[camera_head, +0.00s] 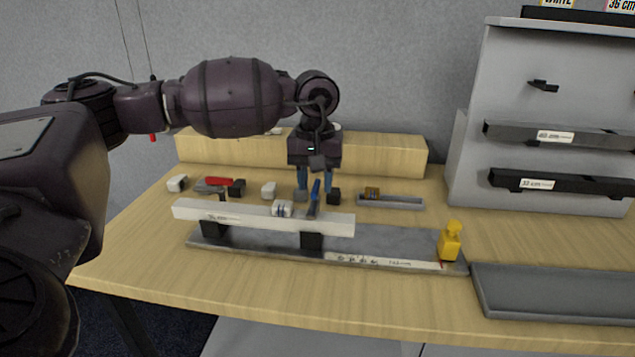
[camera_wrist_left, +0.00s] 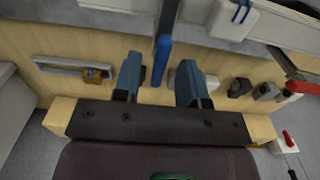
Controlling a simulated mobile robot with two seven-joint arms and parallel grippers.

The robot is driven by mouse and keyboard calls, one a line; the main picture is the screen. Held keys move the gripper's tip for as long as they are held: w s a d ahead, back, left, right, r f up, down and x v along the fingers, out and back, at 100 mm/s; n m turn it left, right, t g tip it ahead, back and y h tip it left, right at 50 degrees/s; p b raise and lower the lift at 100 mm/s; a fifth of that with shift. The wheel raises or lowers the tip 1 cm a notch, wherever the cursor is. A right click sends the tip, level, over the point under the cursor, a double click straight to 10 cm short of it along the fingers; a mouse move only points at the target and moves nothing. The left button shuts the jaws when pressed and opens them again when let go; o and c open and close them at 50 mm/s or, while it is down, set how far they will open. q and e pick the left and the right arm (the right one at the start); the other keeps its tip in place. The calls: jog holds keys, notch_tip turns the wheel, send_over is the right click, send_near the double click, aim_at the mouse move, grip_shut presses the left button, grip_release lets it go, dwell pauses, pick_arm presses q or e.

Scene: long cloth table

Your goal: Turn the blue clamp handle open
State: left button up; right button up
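The blue clamp handle (camera_head: 315,190) stands up near the white bar (camera_head: 260,217), right of the bar's middle. My left gripper (camera_head: 315,190) reaches down from behind, its two blue fingers apart, one on each side of the handle. In the left wrist view the blue handle (camera_wrist_left: 161,58) lies between the open fingers (camera_wrist_left: 158,85), with a gap on both sides. It does not look gripped. A clamp with a red handle (camera_head: 217,181) is farther left; the red handle also shows in the left wrist view (camera_wrist_left: 303,87). My right gripper is not in view.
The white bar rests on dark supports over a grey base plate (camera_head: 390,243) with a yellow block (camera_head: 450,242). Behind are small blocks and a narrow tray (camera_head: 405,203). A wooden beam (camera_head: 385,155) stands at the back; a grey tray (camera_head: 555,290) is at right.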

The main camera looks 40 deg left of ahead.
pick_arm(q)
jog(key=shift+f, duration=0.15)
grip_shut()
